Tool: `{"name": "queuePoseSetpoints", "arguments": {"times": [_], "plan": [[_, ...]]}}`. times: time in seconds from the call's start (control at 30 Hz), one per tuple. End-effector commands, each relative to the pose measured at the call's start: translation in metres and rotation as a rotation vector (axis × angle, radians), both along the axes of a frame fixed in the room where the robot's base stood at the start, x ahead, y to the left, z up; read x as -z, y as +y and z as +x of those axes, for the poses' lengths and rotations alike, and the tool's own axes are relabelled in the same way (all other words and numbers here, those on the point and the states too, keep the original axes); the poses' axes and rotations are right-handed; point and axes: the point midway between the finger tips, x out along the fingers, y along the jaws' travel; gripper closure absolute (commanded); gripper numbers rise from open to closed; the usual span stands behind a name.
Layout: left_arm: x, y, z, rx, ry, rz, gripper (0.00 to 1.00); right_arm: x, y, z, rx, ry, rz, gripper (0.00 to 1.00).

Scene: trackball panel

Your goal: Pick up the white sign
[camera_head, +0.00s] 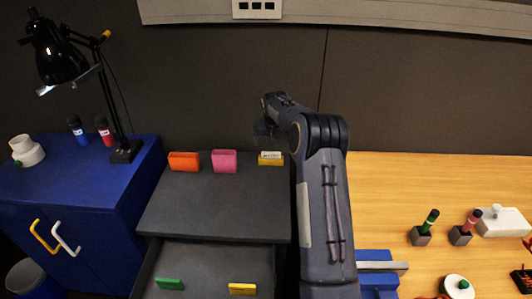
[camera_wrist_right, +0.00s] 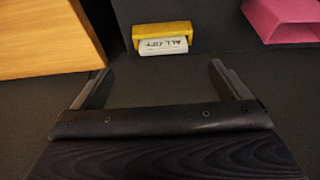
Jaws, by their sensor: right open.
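The white sign (camera_wrist_right: 163,46) carries dark lettering and sits in a yellow holder (camera_wrist_right: 163,29) on the dark grey surface. In the head view the sign (camera_head: 271,154) is a small white strip in the yellow holder (camera_head: 270,162), just left of my right arm. My right gripper (camera_wrist_right: 159,75) is open and empty in the right wrist view. Its two fingers point toward the sign, one to each side of it, with a gap short of it. In the head view the right gripper (camera_head: 266,132) is small and dark above the holder. My left gripper is not in view.
A pink holder (camera_head: 224,161) and an orange holder (camera_head: 184,162) stand left of the yellow one. A drawer (camera_head: 205,263) below is open. A dark wall (camera_head: 215,90) rises behind. A wooden table (camera_head: 400,185) with small objects lies right of my arm.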

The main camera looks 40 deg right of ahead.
Motion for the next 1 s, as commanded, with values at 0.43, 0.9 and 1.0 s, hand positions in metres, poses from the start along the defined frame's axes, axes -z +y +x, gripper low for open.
{"name": "queuePoseSetpoints", "arguments": {"times": [0.43, 0.9, 1.0], "plan": [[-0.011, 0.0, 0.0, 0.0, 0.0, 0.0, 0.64, 0.046, -0.016, 0.019, 0.013, 0.009, -0.017, 0.04], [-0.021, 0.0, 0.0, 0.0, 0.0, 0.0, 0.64, 0.086, -0.024, 0.032, 0.012, 0.005, -0.019, 0.04], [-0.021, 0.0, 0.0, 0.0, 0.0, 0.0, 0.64, 0.086, -0.024, 0.032, 0.012, 0.006, -0.018, 0.04]]}}
